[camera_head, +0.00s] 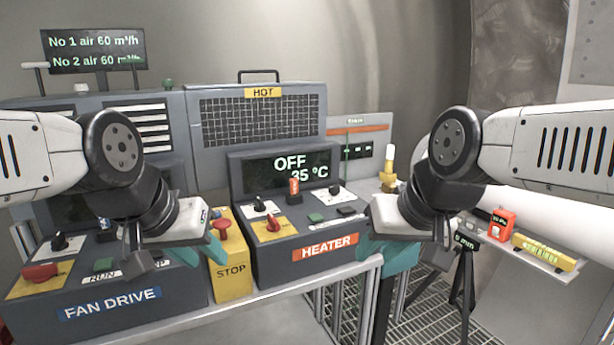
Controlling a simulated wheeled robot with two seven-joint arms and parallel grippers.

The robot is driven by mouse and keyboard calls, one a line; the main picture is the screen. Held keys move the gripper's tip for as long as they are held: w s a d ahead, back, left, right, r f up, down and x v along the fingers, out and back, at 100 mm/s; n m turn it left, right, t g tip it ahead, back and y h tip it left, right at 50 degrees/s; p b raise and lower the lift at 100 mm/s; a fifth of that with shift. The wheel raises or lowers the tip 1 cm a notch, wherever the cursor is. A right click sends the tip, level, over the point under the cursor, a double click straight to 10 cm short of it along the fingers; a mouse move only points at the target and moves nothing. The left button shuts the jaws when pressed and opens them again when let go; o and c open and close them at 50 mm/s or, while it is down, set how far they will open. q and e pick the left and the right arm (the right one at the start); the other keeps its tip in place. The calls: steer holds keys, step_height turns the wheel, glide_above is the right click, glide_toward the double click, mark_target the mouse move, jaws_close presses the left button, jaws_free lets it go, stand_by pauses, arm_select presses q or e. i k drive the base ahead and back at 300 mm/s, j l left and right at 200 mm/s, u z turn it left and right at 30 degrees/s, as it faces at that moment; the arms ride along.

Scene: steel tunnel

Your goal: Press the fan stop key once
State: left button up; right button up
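The fan drive box (110,303) stands at the lower left on the bench, with a red knob (40,272) and a key labelled RUN (101,277) on its sloped top. To the right of RUN, the end of another label (159,262), seemingly STOP, shows; its key is mostly hidden by my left gripper. My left gripper (198,252) has teal fingertips and hangs over the right part of the box; contact cannot be told. My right gripper (388,262) is in front of the heater box's right end, apart from the fan drive. Neither finger gap shows clearly.
A yellow STOP box (233,283) with a red mushroom button (222,224) stands close right of my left gripper. The heater box (300,255) has a display reading OFF, 35 °C. A black screen (95,50) shows both airs at 60. A tripod (465,270) stands right.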

mark_target(155, 255)
steer(key=u, duration=1.3)
